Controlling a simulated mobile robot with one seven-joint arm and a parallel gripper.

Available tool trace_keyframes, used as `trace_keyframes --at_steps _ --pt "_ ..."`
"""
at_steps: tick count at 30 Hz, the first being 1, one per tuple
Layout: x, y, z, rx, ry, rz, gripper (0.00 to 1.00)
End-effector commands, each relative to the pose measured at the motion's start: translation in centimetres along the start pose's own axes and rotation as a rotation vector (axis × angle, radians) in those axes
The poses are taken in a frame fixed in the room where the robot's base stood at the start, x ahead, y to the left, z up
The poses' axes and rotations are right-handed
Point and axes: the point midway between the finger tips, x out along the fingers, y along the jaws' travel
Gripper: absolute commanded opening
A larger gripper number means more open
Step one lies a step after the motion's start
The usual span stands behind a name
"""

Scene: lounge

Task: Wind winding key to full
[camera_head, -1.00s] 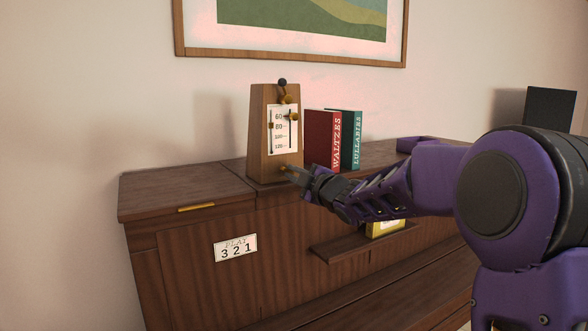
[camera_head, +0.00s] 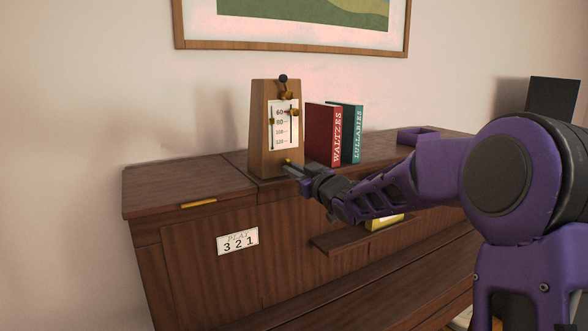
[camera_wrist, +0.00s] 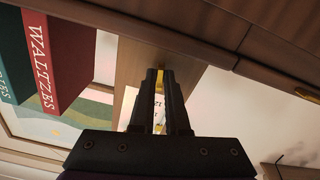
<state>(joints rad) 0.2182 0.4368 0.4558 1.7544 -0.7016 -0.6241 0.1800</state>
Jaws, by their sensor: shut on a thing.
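A wooden metronome (camera_head: 261,130) with a tapered body and a white number scale (camera_head: 283,125) stands upright on the dark wooden cabinet (camera_head: 180,185). A small brass winding key (camera_head: 287,161) sits low on its front. My gripper (camera_head: 291,169) reaches in from the right at the key. In the wrist view, my gripper (camera_wrist: 160,73) is shut on the winding key (camera_wrist: 159,79), a yellow sliver of which shows between the fingertips. The fingers hide most of the key, so I cannot tell how far it is turned.
Upright books, red Waltzes (camera_head: 323,135) and teal Lullabies (camera_head: 352,130), stand close right of the metronome. A purple tray-like object (camera_head: 417,135) lies farther right. A small shelf (camera_head: 335,243) with a yellow item (camera_head: 383,222) juts out below my arm. The cabinet top's left side is clear.

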Motion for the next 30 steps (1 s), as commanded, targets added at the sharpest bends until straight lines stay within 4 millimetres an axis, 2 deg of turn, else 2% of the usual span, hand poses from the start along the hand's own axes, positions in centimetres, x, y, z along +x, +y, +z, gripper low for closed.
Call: trace_keyframes --at_steps 12,27,28,30 --pt "0.02 -0.06 -0.11 0.167 0.002 0.0 0.0" --pt "0.02 -0.09 -0.13 0.184 0.002 0.0 0.0" --pt "0.02 -0.08 -0.13 0.184 0.003 0.0 0.14" --pt "0.02 -0.09 -0.12 0.184 0.002 0.0 0.27"
